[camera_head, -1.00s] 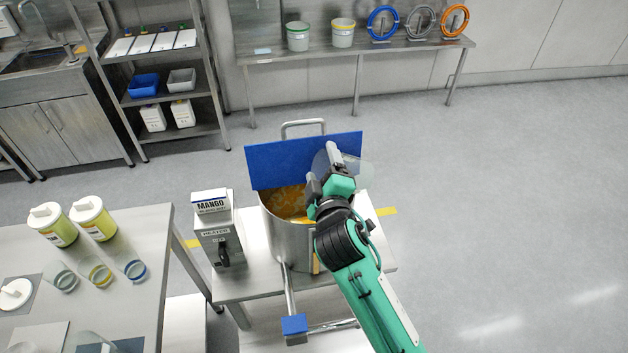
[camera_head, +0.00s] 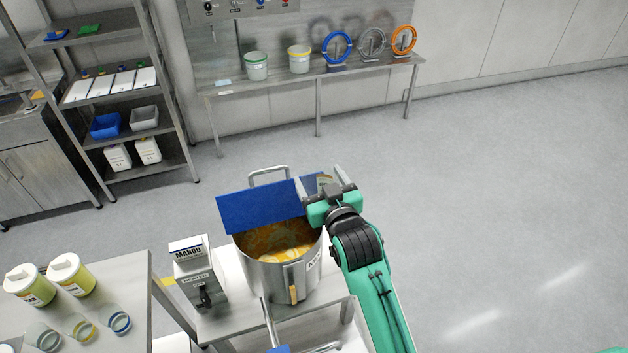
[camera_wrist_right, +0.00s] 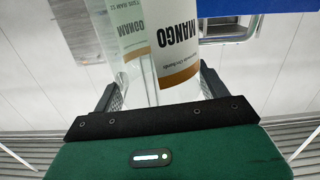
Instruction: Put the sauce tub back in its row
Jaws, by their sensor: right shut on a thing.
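My right gripper (camera_head: 327,190) is just behind and right of the pot's rim, fingers pointing away toward the back wall. It is shut on a clear tub with a white and brown MANGO label (camera_wrist_right: 172,38), which looks upside down in the right wrist view. The tub sits between the two fingers there. In the head view only a small part of the tub (camera_head: 325,181) shows beyond the gripper; the rest is hidden. I cannot tell which row is the tub's own. My left gripper is not in view.
A steel pot (camera_head: 276,272) of orange sauce has a blue board (camera_head: 258,207) at its back. Lidded tubs (camera_head: 72,274) and clear cups (camera_head: 119,321) stand on the left table. The back bench (camera_head: 345,70) holds buckets and rings. The right floor is clear.

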